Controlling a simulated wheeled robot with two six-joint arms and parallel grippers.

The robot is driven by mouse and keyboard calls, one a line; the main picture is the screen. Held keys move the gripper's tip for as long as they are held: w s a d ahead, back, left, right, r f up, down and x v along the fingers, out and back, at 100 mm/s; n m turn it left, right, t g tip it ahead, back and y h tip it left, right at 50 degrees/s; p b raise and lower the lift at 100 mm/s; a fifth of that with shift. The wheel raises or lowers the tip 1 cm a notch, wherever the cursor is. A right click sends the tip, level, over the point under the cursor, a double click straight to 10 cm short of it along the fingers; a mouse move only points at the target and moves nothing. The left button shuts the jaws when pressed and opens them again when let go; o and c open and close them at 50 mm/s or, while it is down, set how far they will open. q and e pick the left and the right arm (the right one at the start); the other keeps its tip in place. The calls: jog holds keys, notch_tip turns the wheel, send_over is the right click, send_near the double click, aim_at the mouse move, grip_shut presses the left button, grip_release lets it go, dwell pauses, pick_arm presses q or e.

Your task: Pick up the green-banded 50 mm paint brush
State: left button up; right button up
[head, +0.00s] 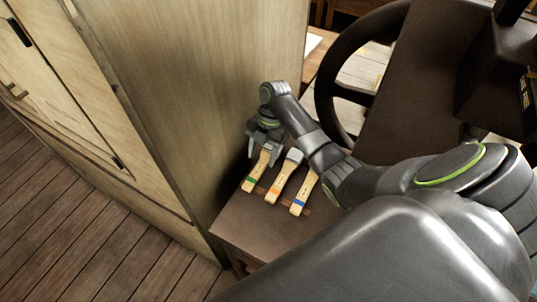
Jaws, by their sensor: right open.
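The green-banded paint brush (255,174) lies on the brown table top, the leftmost of three brushes in a row. Its wooden handle points toward the table's front left, with the green band near the handle end. My right gripper (264,154) is open over the far end of this brush, its fingers pointing down. The gripper hides the bristle end, and I cannot tell whether the fingers touch the brush. My left gripper is not in view.
An orange-banded brush (283,179) and a blue-banded brush (303,194) lie just right of it. A tall wooden cabinet (215,80) stands close on the left. The dark handwheel (325,75) of the press rises behind. The table's front (245,232) is bare.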

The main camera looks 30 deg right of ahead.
aim_at(259, 168)
jog(key=x, duration=0.4)
jog(key=shift+a+p, duration=0.15)
jog(key=shift+p, duration=0.2)
jog(key=c, duration=1.1)
